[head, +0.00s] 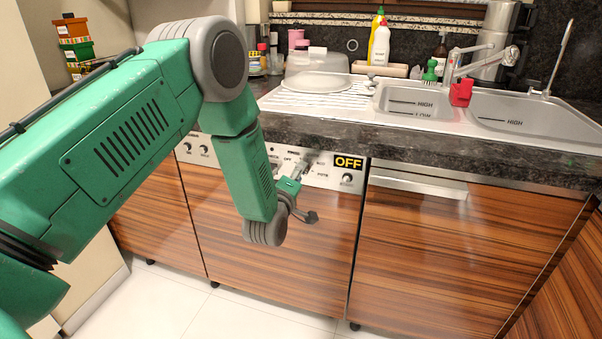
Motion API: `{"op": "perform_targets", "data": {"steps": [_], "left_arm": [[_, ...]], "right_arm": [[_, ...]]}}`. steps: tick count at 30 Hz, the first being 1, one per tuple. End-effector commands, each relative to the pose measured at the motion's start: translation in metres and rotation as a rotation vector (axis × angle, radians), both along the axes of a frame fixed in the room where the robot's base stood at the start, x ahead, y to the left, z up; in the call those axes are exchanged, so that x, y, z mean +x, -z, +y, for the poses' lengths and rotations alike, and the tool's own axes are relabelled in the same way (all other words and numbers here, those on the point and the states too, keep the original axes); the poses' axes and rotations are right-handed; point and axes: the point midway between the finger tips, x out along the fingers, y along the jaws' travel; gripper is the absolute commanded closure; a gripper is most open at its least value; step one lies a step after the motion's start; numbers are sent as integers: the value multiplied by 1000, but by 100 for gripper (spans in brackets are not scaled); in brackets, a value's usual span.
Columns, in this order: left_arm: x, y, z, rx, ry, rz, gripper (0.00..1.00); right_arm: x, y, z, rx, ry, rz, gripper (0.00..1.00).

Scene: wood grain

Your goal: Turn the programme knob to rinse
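The dishwasher's control panel (325,170) is a pale strip under the dark worktop, above a wood-grain door. A black display (348,162) on it reads "OFF" in yellow. My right gripper is not in view.
A smaller knob (347,178) sits below the display. Two more knobs (196,149) are on the panel at left. The worktop edge (400,150) overhangs just above. A sink (415,100), drainer with a plate (317,84) and bottles (380,45) are above. White floor tiles are clear below.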

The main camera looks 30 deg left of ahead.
Motion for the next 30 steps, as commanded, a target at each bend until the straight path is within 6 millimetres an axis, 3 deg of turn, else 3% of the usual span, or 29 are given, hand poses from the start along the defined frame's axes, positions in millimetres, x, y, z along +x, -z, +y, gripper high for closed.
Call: {"op": "perform_targets", "data": {"steps": [1, 3, 10, 18, 30], "left_arm": [[0, 0, -1, 0, 1, -1, 78], [0, 0, -1, 0, 1, 0, 100], [0, 1, -3, 25, 5, 11, 100], [-1, 2, -6, 361, 12, 98, 100], [-1, 4, -8, 468, 16, 126, 100]], "right_arm": [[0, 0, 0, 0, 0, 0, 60], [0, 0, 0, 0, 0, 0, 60], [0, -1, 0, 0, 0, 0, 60], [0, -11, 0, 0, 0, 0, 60], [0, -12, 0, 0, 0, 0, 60]]}}
